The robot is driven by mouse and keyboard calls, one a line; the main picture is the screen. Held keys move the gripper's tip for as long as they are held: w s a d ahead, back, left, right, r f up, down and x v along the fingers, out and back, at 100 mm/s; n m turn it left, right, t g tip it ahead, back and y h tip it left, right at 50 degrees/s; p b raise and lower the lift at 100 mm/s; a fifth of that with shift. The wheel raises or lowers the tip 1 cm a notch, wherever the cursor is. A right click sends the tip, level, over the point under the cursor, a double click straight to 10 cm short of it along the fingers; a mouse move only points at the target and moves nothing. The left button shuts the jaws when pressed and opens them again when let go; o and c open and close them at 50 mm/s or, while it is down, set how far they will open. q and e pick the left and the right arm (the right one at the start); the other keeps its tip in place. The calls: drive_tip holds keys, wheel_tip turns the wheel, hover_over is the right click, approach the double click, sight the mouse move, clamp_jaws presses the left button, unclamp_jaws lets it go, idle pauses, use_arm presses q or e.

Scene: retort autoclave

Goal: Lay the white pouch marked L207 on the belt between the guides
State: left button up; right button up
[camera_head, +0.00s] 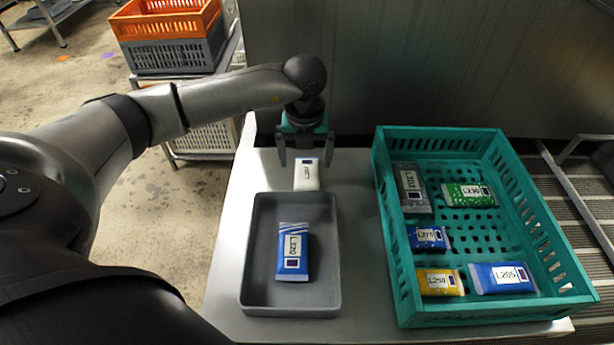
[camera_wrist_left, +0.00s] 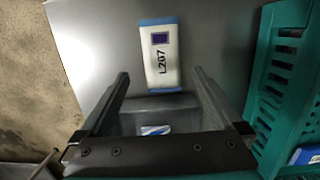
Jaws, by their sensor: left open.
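The white pouch (camera_head: 307,174) lies flat on the pale table, just beyond the far end of the grey tray. In the left wrist view the white pouch (camera_wrist_left: 161,60) has blue ends, a dark square and the mark L207. My left gripper (camera_head: 304,160) is open and empty above the pouch, with a finger to either side of it in the head view. In the left wrist view the fingers of my left gripper (camera_wrist_left: 160,76) point towards the pouch and do not touch it. A ribbed grey surface (camera_head: 565,205) with metal rails at the far right may be the belt.
The grey tray (camera_head: 247,250) holds a blue and white pouch (camera_head: 294,262). A teal crate (camera_head: 390,235) with several marked pouches stands to the right, between the white pouch and the ribbed surface. An orange crate (camera_head: 165,25) on a grey one stands at the back left.

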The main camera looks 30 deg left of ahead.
sight(307, 172)
use_arm(q)
drive_tip(key=f, duration=0.2)
drive_tip(key=w+f+b, duration=0.1)
drive_tip(key=f, duration=0.2)
drive_tip(key=shift+w+a+f, duration=0.15)
drive_tip(key=shift+f, duration=0.1)
drive_tip(key=c, duration=1.5)
wheel_tip(307, 172, up, 20)
drive_tip(key=p, duration=0.3)
